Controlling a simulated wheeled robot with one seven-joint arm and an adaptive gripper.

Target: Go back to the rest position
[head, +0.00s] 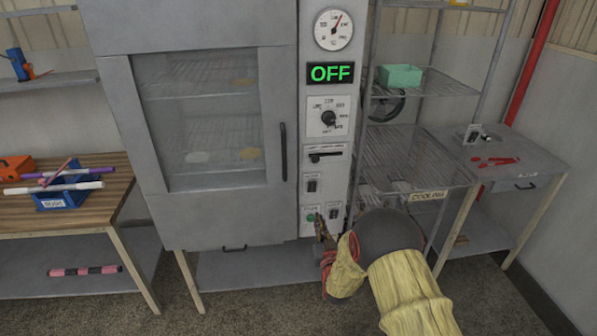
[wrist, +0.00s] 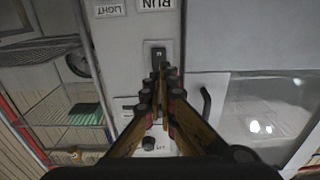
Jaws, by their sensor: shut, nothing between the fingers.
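My gripper (head: 321,222) is at the lower part of the oven's control panel (head: 345,150) in the head view, with my yellow-sleeved arm reaching up from the lower right. In the wrist view my gripper (wrist: 161,70) has its fingers together at the tips, with nothing between them. The tips are in front of a dark rocker switch (wrist: 158,50) beside an upside-down RUN label (wrist: 156,4). I cannot tell whether they touch it. An upside-down LIGHT label (wrist: 109,9) is to its left. The display (head: 330,74) reads OFF in green.
The oven door (head: 205,120) is closed, with a dark vertical handle (head: 283,152). A wire rack (head: 410,155) marked COOLING stands to the right, with a green box (head: 400,76) on it. A wooden table (head: 75,205) is at left and a grey table (head: 515,160) at right.

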